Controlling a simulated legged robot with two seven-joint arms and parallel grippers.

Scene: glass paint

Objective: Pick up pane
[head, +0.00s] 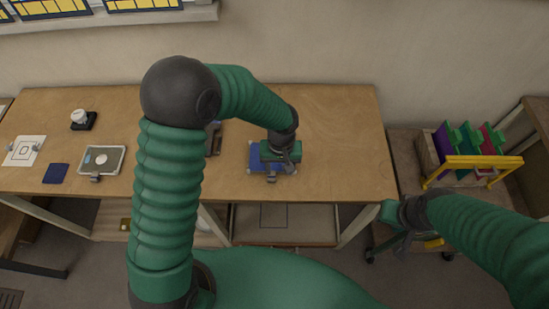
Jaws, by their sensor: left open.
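A flat blue piece (256,162) with pale corners lies on the wooden table, right of the middle; it looks like the pane, but I cannot be sure. My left gripper (272,176) is open directly above it, pointing down, and hides much of it. I cannot tell whether the fingers touch it. My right gripper (403,240) hangs off the table's right front corner, beside the cart. Its fingers are dark and small, so their opening is unclear.
The wooden table (335,130) is clear right of the blue piece. At its left are a tray (103,159), a dark blue square (55,173), a white patterned sheet (24,151) and a black-based white item (80,119). A cart with a yellow-railed rack (482,160) stands right.

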